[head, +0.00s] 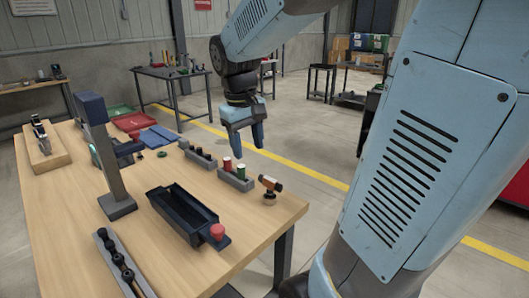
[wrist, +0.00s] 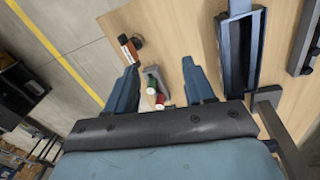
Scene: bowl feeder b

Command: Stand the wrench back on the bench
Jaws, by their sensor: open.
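A small orange and black tool (head: 270,185), which looks like the wrench, stands on a dark foot near the right corner of the wooden bench (head: 245,230). In the wrist view the tool (wrist: 128,48) is left of the fingers, apart from them. My gripper (head: 247,150) is open and empty, pointing down above the bench's far right side. In the wrist view my gripper (wrist: 160,80) has its fingers wide apart, with a grey holder (wrist: 152,74) showing between them.
The holder (head: 236,182) carries red and green cylinders. A dark trough (head: 170,210) with a red knob (head: 217,231) lies in front, beside a grey post (head: 98,150). A slotted rack (head: 125,265) is front left. Bare bench lies around the tool.

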